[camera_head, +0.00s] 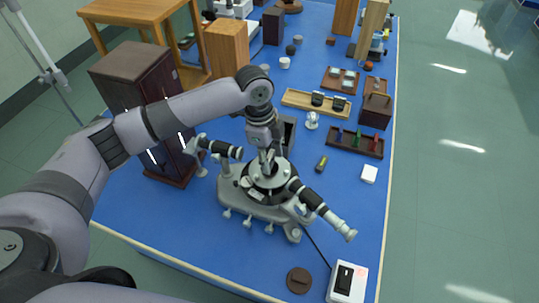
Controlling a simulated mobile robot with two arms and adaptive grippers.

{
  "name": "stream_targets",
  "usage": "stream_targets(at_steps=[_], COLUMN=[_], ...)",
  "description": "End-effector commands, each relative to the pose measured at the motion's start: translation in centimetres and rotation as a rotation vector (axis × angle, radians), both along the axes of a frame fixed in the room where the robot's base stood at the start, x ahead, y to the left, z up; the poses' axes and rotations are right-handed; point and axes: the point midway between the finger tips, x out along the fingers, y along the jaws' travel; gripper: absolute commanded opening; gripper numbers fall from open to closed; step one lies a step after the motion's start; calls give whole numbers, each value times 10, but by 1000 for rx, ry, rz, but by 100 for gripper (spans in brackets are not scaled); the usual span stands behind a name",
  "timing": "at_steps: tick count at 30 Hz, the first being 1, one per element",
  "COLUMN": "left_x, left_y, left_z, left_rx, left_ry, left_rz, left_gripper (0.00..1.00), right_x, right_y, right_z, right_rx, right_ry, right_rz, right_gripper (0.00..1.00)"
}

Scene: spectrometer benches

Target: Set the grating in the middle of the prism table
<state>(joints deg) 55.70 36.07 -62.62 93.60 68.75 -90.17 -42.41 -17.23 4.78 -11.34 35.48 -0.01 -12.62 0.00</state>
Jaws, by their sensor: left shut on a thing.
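The spectrometer (262,205) stands on the blue bench, with a grey base, a round prism table (283,177) in its middle and two black-and-silver tubes. My left gripper (267,160) points down from above, right over the prism table. It is shut on the grating, which is small and mostly hidden by the fingers. I cannot tell whether the grating touches the table top. My right gripper is not in view.
A dark wooden cabinet (150,95) stands left of the spectrometer. A white switch box (347,283) with a cable and a brown disc (299,280) lie in front. Wooden racks (355,140) and small items fill the right and back; the bench (190,225) is bare at front left.

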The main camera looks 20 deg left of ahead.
Motion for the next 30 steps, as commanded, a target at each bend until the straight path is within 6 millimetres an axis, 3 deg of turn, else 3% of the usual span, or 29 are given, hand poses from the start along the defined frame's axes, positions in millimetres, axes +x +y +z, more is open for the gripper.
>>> stream_targets(at_steps=[12, 13, 21, 30], left_x=[0, 0, 0, 0], left_y=[-1, 0, 0, 0], left_z=[-7, -7, -7, -6], left_rx=[-1, -1, -1, -1], left_ry=[-1, -1, -1, -1], left_rz=[-1, -1, -1, -1], left_gripper=[12, 43, 61, 61], right_x=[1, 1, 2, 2], right_y=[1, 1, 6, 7], right_z=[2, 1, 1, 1], right_rx=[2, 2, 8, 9], right_ry=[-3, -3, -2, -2], right_rz=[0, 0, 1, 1], right_gripper=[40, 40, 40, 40])
